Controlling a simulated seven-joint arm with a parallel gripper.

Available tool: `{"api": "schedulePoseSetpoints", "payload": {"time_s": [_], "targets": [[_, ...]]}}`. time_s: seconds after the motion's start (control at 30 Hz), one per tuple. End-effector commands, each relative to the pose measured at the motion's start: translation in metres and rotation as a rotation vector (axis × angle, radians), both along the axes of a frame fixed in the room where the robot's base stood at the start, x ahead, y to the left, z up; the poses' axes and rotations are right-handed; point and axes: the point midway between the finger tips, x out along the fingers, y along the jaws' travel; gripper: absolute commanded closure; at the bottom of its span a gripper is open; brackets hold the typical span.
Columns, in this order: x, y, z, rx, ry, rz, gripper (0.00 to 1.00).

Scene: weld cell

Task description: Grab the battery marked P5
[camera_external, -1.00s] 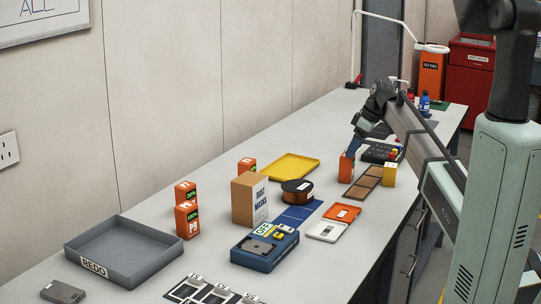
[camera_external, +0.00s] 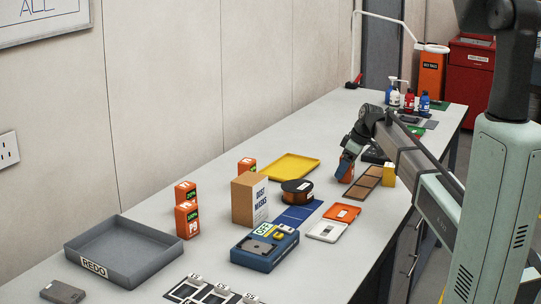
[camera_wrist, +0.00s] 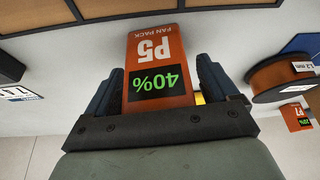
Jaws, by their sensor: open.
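The orange battery marked P5 (camera_wrist: 158,65), with "FAN PACK" and a green 40% display, is upside down in the wrist view. It stands between the two fingers of my gripper (camera_wrist: 160,85), which is open; I cannot tell whether either finger touches it. In the external view my gripper (camera_external: 347,164) is down at the table, and the orange battery (camera_external: 346,176) shows partly behind and below it. Other orange batteries stand to the left: one (camera_external: 186,192) behind another (camera_external: 187,221), and one (camera_external: 246,166) behind the cardboard box.
A brown compartment tray (camera_external: 366,182) and yellow block (camera_external: 389,175) lie right of my gripper. A black-and-brown spool (camera_external: 297,192), cardboard box (camera_external: 249,198) and yellow tray (camera_external: 290,167) stand left. A battery marked P7 (camera_wrist: 297,117) shows at the wrist view's right edge.

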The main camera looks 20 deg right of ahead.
Motion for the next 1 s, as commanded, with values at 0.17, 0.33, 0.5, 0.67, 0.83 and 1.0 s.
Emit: {"api": "schedulePoseSetpoints", "payload": {"time_s": [0.17,0.33,0.5,0.67,0.83,1.0], "targets": [[0.0000,0.0002,-0.0001,0.000,0.000,0.000,0.13],[-0.0002,0.0001,0.0000,0.000,0.000,0.000,0.29],[-0.0003,0.0002,0.0001,0.000,0.000,0.000,0.45],[-0.0003,0.0002,0.0001,0.001,0.001,0.000,0.61],[-0.0003,0.0002,0.0001,0.001,0.001,0.000,0.77],[-0.0001,0.0003,0.0004,0.001,-0.001,0.000,0.82]]}}
